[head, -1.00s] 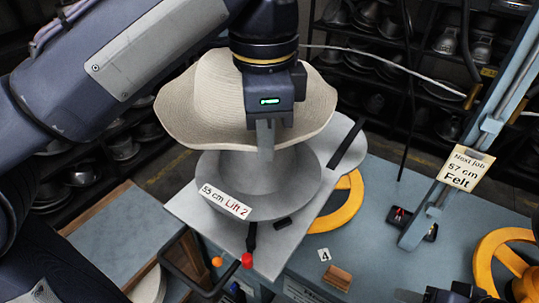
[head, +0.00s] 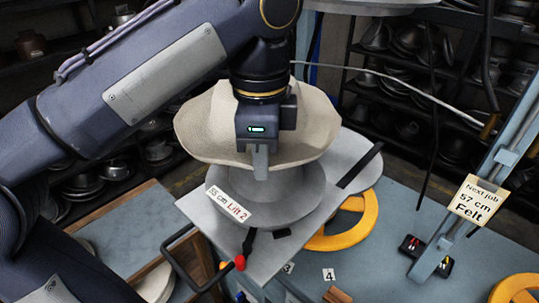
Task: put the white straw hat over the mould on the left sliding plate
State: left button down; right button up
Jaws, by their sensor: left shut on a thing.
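The white straw hat (head: 203,125) hangs over the left sliding plate (head: 272,258), its wide brim fairly level. My left gripper (head: 260,162) is shut on the hat at its near side, fingers pointing down. Below the hat, the grey mould (head: 308,197) stands on the plate with a "55 cm Lift 2" label (head: 232,204) at its front. The hat hides the mould's upper part, so I cannot tell whether they touch. The hat's crown is largely hidden by my left arm. My right gripper is not in view.
A yellow wheel (head: 340,241) lies right of the plate, and another (head: 516,287) at the lower right. A blue post bears a "Next job 57 cm Felt" card (head: 478,199). A red knob (head: 240,263) is at the plate's front. Shelves of metal moulds stand behind.

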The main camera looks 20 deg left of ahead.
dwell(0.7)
pick_arm(q)
jog(key=shift+w+d+f+b, duration=0.1)
jog(key=shift+d+f+b, duration=0.1)
jog(key=shift+f+b, duration=0.55)
jog(key=shift+w+d+f+b, duration=0.15)
jog(key=shift+f+b, duration=0.3)
jog(key=shift+f, duration=0.65)
jog(key=shift+d+f+b, duration=0.25)
jog(key=shift+f+b, duration=0.35)
jog(key=shift+f, duration=0.3)
jog(key=shift+f+b, duration=1.45)
jog(key=shift+f, duration=0.65)
jog(key=shift+r, duration=0.1)
jog(key=shift+f, duration=0.3)
jog(key=c, duration=1.5)
grip_release()
